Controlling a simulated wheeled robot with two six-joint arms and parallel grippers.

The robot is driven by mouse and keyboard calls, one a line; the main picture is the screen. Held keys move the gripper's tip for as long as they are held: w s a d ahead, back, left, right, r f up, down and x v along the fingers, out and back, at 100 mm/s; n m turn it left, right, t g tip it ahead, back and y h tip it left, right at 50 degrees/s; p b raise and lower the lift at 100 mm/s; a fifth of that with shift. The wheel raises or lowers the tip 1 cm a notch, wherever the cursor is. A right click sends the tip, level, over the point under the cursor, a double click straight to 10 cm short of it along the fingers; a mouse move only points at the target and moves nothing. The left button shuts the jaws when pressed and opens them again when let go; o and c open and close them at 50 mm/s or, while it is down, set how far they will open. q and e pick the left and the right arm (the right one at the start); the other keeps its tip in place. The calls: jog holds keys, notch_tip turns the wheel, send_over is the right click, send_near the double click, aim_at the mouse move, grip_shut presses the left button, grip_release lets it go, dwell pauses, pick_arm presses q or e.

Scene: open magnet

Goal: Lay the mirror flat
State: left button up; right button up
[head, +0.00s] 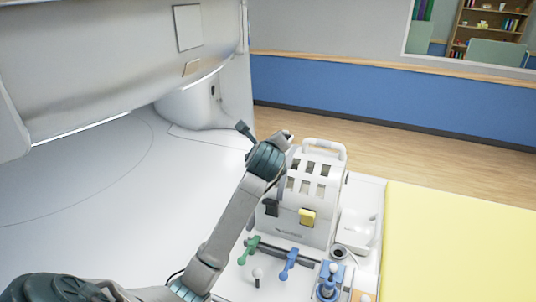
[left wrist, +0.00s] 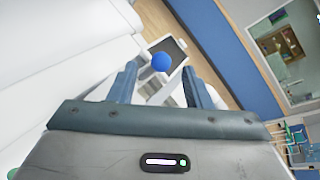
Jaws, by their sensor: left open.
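My left gripper (head: 265,142) is at the top left of a white slotted head coil (head: 312,180) on the bed. In the left wrist view its two blue-grey fingers (left wrist: 159,70) are apart. A blue ball-shaped knob (left wrist: 161,62) shows between the fingertips; contact cannot be told. Just beyond it is a dark rectangular panel in a pale frame (left wrist: 176,45), tilted in the picture, which looks like the mirror. In the head view I cannot make out the mirror clearly; my gripper covers that area. My right gripper is not in view.
A green lever (head: 249,250), a blue lever (head: 289,262) and a blue knob (head: 328,285) stand in front of the coil. A yellow tab (head: 307,217) is on its front. A yellow surface (head: 460,240) lies at right. The white scanner housing (head: 110,60) rises at left.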

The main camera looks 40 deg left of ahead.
pick_arm(q)
jog(key=b+v, duration=0.1)
jog(key=v, duration=0.3)
dwell(0.5)
